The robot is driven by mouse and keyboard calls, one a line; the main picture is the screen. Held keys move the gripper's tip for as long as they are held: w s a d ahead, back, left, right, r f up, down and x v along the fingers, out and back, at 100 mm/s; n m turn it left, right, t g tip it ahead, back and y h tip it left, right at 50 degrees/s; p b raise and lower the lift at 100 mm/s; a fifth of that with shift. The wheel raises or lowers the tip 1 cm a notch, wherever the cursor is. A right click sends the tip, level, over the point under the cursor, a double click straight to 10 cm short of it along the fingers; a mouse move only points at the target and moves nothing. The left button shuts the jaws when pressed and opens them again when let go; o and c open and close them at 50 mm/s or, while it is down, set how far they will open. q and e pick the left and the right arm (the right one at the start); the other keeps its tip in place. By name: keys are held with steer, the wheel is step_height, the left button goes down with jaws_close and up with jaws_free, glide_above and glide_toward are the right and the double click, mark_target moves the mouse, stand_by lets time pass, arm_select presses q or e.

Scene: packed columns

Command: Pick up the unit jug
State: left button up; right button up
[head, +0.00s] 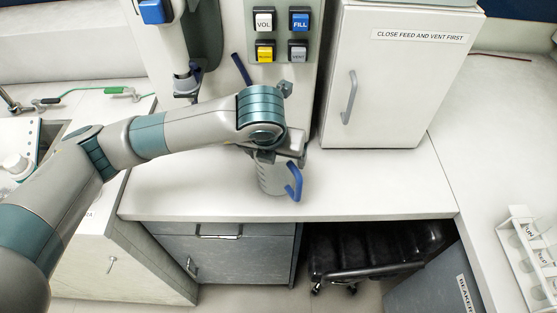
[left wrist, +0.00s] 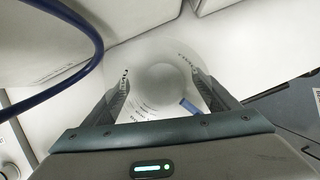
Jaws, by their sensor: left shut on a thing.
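The unit jug (head: 271,180) is a clear, graduated jug with a blue handle, near the front edge of the white counter in the head view. My left gripper (head: 272,156) comes down over it from above and is shut on its upper part. In the left wrist view the jug (left wrist: 160,85) sits between the two fingers of my left gripper (left wrist: 160,92), with printed marks and part of the blue handle showing. The jug looks upright. I cannot tell whether its base touches the counter. My right gripper is not in view.
A white cabinet (head: 390,85) with a grey handle stands behind on the right. A panel with several buttons (head: 281,35) is behind the jug. A rack of tubes (head: 528,258) stands at far right. The counter (head: 385,188) right of the jug is clear.

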arm_select(q)
steer(key=s+d+r+p, duration=0.5)
steer(key=s+d+r, duration=0.2)
steer(key=s+r, duration=0.2)
steer(key=shift+d+r, duration=0.25)
steer(key=shift+r, duration=0.75)
